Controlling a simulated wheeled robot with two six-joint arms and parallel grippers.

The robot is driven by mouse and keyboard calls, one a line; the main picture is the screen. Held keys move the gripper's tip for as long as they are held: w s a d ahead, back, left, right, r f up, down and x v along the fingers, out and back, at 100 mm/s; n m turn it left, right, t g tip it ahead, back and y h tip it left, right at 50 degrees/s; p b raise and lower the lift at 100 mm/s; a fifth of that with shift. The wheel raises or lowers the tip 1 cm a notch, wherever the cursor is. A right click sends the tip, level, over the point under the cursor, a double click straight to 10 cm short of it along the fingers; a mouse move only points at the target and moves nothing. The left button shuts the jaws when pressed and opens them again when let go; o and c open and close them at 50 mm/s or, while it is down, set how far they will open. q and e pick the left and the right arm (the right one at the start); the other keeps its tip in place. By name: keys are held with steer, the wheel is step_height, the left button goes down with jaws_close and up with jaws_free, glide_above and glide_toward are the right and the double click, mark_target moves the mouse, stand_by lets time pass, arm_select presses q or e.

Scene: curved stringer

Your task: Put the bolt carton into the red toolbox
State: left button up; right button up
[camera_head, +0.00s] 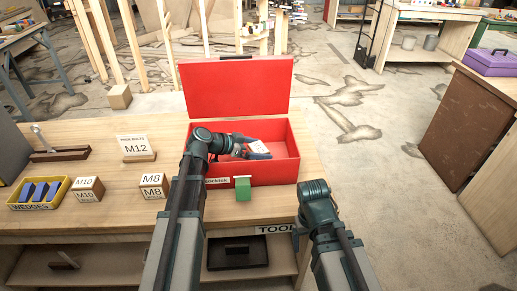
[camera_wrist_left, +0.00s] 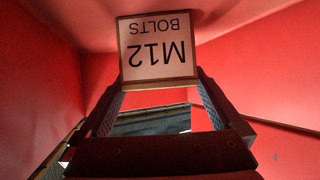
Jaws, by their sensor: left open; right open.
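The bolt carton, a pale block with an "M12 BOLTS" label (camera_wrist_left: 158,48), is upside down in the left wrist view, just beyond my left fingertips. In the head view its white face (camera_head: 258,146) shows inside the red toolbox (camera_head: 275,172). The toolbox stands on the bench with its lid raised at the back. My left gripper (camera_head: 247,150) reaches over the front wall into the box. Its jaws (camera_wrist_left: 160,95) are open, with a finger near each lower corner of the carton; contact is unclear. My right gripper (camera_head: 299,232) is open at the bench front, its fingers mostly hidden.
A green block (camera_head: 242,190) stands before the toolbox. To the left are M8 (camera_head: 153,186) and M10 (camera_head: 88,189) cartons, a yellow wedge tray (camera_head: 38,205) and an M12 sign (camera_head: 137,148). A wooden block (camera_head: 119,97) sits at the bench's back edge.

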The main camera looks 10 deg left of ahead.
arm_select(q)
steer(key=shift+r, duration=0.3)
steer(key=p+v, duration=0.3)
steer(key=v, duration=0.4)
steer(key=shift+a+p, duration=0.2)
steer(key=shift+p, duration=0.15)
steer(key=shift+s+f, duration=0.15)
steer(key=b+x, duration=0.4)
steer(key=x, duration=0.3)
steer(key=shift+w+d+f, duration=0.2)
steer(key=shift+d, duration=0.05)
steer(key=shift+r+p, duration=0.75)
